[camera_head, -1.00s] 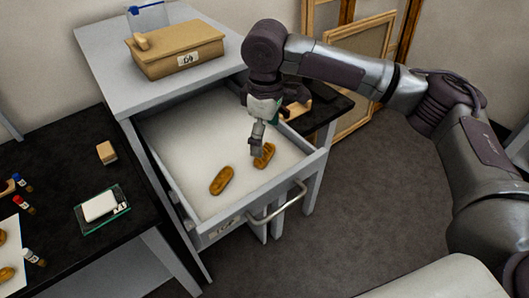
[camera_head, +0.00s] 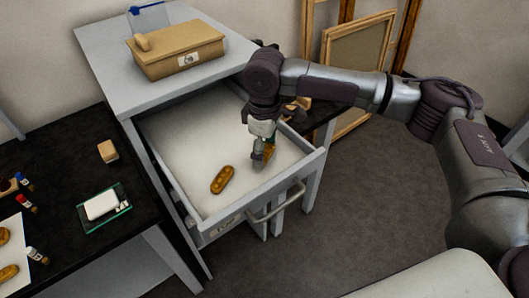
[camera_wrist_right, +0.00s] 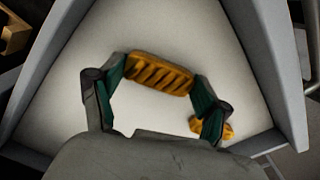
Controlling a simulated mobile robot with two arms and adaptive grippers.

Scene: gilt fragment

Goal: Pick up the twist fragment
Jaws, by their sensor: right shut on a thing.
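The twist fragment (camera_head: 269,152), golden-brown with slanted ridges, is in the open drawer, partly hidden by my right gripper (camera_head: 262,160) in the head view. In the right wrist view the fragment (camera_wrist_right: 160,75) spans the space between the two green-padded fingers of my right gripper (camera_wrist_right: 158,88), which is shut on it by its ends. I cannot tell whether it is clear of the drawer floor. A second gilt fragment (camera_head: 222,180) lies to the left on the drawer floor; in the wrist view the right finger partly covers it. My left gripper is not in view.
The drawer (camera_head: 190,208) has raised walls and a front handle (camera_head: 278,203). A cardboard box (camera_head: 178,50) stands on the cabinet top. The black table at left holds a white block on a glass plate (camera_head: 88,226), a small block (camera_head: 108,151) and small bottles.

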